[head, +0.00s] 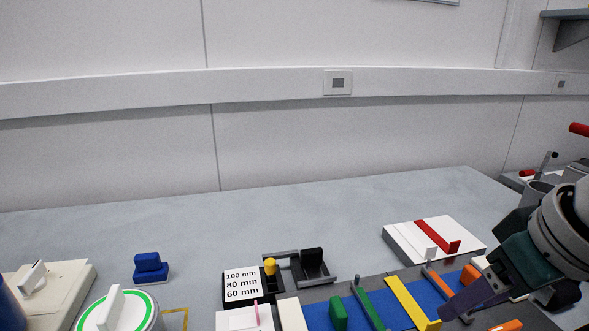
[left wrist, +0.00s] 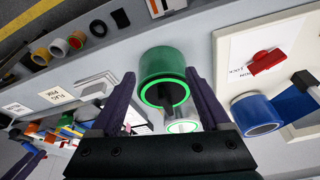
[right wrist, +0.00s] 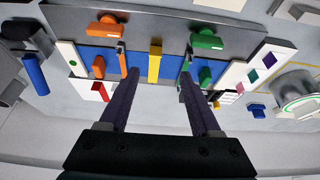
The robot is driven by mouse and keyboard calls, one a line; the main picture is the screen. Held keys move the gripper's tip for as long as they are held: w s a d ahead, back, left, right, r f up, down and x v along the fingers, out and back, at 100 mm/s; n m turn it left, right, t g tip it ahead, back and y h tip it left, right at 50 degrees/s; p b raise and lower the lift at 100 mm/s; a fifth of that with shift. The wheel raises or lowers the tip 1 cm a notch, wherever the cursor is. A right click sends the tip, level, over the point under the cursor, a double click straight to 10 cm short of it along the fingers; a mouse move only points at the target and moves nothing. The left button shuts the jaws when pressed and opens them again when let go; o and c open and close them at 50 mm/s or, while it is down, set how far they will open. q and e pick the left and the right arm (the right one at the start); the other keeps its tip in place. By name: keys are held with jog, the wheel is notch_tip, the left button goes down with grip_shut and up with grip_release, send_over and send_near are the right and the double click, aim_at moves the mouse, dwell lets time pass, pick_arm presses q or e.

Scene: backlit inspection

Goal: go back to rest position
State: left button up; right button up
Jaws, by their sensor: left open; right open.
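My right gripper (head: 447,310) reaches in from the right in the head view, over the right part of a fixture with a blue strip (head: 343,312). In the right wrist view the right gripper (right wrist: 158,76) is open, with its fingers apart and nothing held. A yellow bar (right wrist: 155,62) across the blue strip shows between and beyond its tips. My left gripper (left wrist: 160,82) shows only in the left wrist view. It is open, and a green cylinder with a lit ring (left wrist: 163,65) appears beyond and between its fingers. I cannot tell their distance apart.
The fixture carries orange and green blocks and a yellow bar (head: 410,300). A white box with a red bar (head: 402,240) stands behind it. A blue block (head: 150,267) and a round green-ringed device (head: 118,311) are at left. The back of the bench (head: 250,220) is clear.

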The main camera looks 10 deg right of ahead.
jog(key=s+a+n+y+p, duration=0.2)
jog(key=s+a, duration=0.5)
jog(key=a, duration=0.2)
jog(key=s+d+r+m+g+h+p, duration=0.1)
jog(key=s+d+r+h+p, duration=0.15)
jog(key=s, duration=0.65)
notch_tip(320, 180, up, 38)
jog(key=p, duration=3.7)
jog(key=shift+s+d+f+p, duration=0.25)
jog(key=shift+s+d+p, duration=0.1)
jog(key=shift+s, duration=0.05)
